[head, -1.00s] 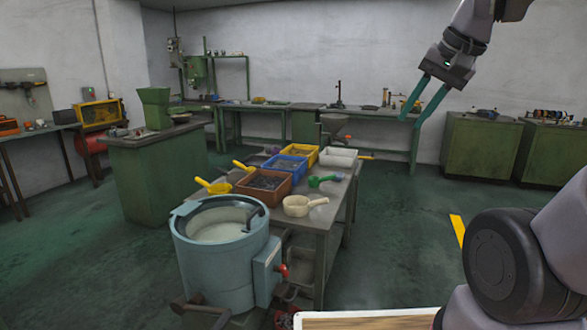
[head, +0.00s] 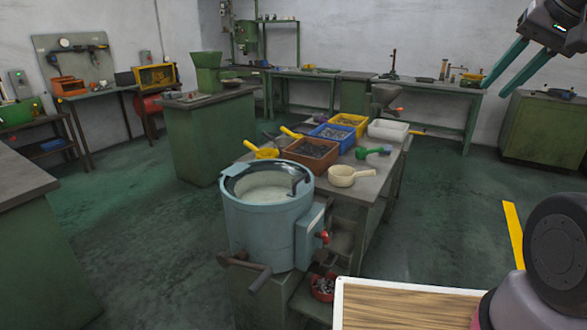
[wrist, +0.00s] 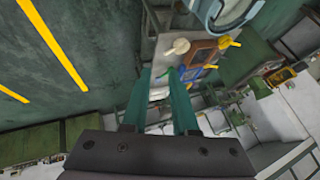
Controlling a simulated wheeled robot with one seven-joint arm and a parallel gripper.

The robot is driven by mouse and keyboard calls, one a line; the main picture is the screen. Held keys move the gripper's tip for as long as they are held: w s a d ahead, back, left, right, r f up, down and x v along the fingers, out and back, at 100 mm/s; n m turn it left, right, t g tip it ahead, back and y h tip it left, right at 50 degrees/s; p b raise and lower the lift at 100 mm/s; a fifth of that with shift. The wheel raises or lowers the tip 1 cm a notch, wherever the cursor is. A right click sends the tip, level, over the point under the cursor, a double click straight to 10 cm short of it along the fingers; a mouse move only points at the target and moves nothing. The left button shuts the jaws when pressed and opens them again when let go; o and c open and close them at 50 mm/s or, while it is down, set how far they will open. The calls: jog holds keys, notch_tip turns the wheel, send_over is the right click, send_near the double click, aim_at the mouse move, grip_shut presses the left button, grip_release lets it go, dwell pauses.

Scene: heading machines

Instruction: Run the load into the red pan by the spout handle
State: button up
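A blue-grey round drum machine (head: 262,228) stands at the near end of the work table, holding a pale load (head: 264,191). A box-like spout (head: 308,235) on its right side carries a red-knobbed handle (head: 323,236). A red pan (head: 323,287) with dark bits in it sits low beside the machine, below the spout. The drum's rim also shows at the top of the wrist view (wrist: 233,14). My gripper (head: 490,102) is open and empty, raised at the upper right, well away from the handle; its teal fingers (wrist: 158,72) are spread in the wrist view.
A wood-topped surface with a white edge (head: 400,305) lies in front. Open floor lies left of the machine and right of the table.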

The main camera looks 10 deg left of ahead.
grip_shut()
jog(key=w+a+f+m+g+y, duration=0.2)
jog(key=w+a+f+g+y, duration=0.15)
jog(key=w+f, duration=0.35)
jog(key=w+a+f+m+g+y, duration=0.2)
jog(key=w+a+f, duration=0.3)
jog(key=w, duration=0.3)
jog(key=w+a+f+m+y, duration=0.15)
jog(key=w+f, duration=0.25)
jog(key=f, duration=0.4)
jog(key=w+a+f+m+y, duration=0.1)
jog(key=w+a+f+m, duration=0.15)
jog(key=w+f, duration=0.35)
jog(key=s+d+f+m+t, duration=0.15)
jog(key=f+m, duration=0.35)
jog(key=f, duration=1.4)
jog(key=s+d+f+m, duration=0.15)
jog(key=f+m, duration=0.35)
jog(key=f, duration=1.4)
jog(key=a+r+x, duration=0.1)
jog(key=r+x, duration=0.1)
jog(key=x, duration=1)
jog(key=shift+a+f+h, duration=0.25)
jog(key=shift+a+h, duration=0.05)
jog(key=shift+a, duration=0.3)
